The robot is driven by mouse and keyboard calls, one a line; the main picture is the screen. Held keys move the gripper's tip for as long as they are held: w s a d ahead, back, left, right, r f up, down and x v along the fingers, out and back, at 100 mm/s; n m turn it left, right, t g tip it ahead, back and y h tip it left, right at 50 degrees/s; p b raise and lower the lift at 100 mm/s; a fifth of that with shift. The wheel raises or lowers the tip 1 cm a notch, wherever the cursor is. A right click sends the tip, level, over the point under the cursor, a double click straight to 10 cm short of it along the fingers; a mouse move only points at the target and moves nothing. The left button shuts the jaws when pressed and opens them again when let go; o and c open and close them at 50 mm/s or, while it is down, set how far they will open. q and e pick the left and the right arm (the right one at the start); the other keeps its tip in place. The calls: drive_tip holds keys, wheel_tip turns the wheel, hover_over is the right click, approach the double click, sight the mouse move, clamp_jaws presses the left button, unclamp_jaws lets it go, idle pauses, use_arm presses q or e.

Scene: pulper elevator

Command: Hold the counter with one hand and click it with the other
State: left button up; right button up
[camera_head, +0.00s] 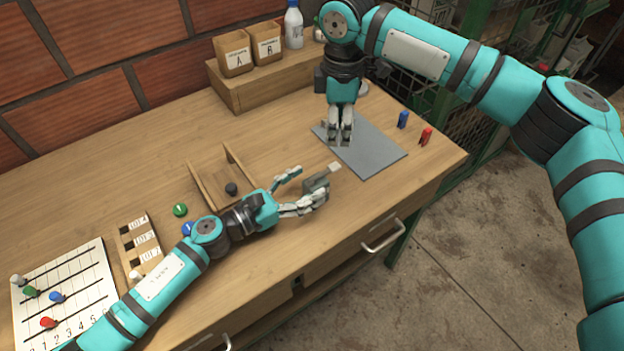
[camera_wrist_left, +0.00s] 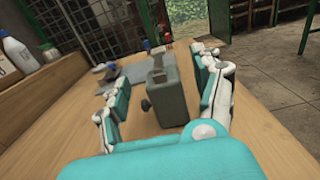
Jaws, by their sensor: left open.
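The counter is a small grey-green box (camera_head: 317,184) with a light piece at its top end, near the table's front edge. In the left wrist view the counter (camera_wrist_left: 168,97) stands upright, with a dark round knob on its left side. My left gripper (camera_head: 298,188) is open, with its fingers on either side of the counter; the left wrist view shows gaps between them and the box. My right gripper (camera_head: 340,138) points down over the grey mat (camera_head: 372,150), beyond the counter, with its fingers near each other. I see nothing between them.
A wooden tray (camera_head: 208,190) with a dark knob lies behind my left wrist. Blue (camera_head: 403,120) and red (camera_head: 426,136) pieces stand right of the mat. A wooden riser (camera_head: 262,85) holds boxes and a bottle. A numbered board (camera_head: 85,285) lies at left.

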sight(324, 172)
use_arm(q)
drive_tip(key=shift+x, duration=1.15)
drive_tip(key=c, duration=1.3)
use_arm(e)
clamp_jaws()
